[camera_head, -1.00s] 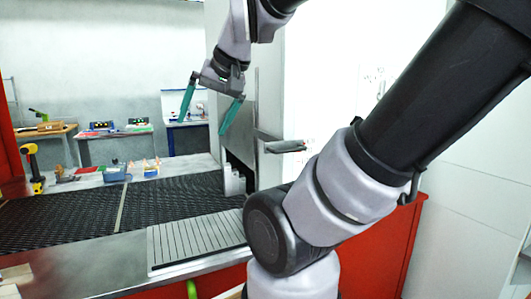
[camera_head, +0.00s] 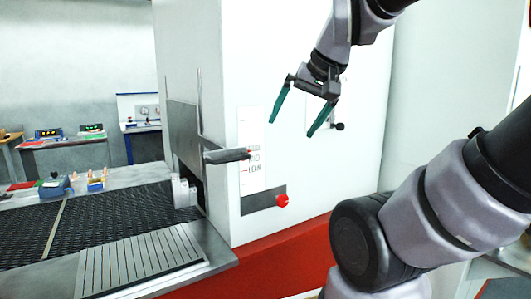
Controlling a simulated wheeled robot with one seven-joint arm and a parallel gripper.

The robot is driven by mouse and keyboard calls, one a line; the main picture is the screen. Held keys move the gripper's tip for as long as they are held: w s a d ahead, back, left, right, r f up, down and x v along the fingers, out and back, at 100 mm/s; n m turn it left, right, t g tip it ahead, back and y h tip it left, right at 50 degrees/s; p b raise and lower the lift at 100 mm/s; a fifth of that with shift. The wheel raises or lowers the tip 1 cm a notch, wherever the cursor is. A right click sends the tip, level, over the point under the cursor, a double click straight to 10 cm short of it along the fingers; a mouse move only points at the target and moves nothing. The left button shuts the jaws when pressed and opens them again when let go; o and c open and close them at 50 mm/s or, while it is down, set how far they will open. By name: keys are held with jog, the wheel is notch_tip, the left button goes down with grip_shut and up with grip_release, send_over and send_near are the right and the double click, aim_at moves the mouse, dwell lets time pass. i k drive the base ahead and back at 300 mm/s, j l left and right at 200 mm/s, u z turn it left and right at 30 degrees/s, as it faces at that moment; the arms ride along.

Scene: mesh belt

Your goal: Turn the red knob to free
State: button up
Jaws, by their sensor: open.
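The red knob (camera_head: 282,200) is small and round and sits at the right end of a dark plate (camera_head: 258,201) low on the white machine housing. I cannot tell its setting from here. My gripper (camera_head: 296,116) is open and empty, with two green fingers pointing down. In the picture it is above the red knob and clear of it.
A grey lever or bar (camera_head: 227,156) juts from the housing left of the knob. A label panel (camera_head: 252,150) is above the knob. A black knob (camera_head: 338,126) is on the housing at right. The mesh belt (camera_head: 110,212) and slotted plate (camera_head: 140,262) lie at left.

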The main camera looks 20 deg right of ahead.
aim_at(282, 200)
jog(key=k+l, duration=0.15)
jog(key=k, duration=0.3)
jog(key=k+l+z, duration=0.1)
jog(key=k, duration=0.35)
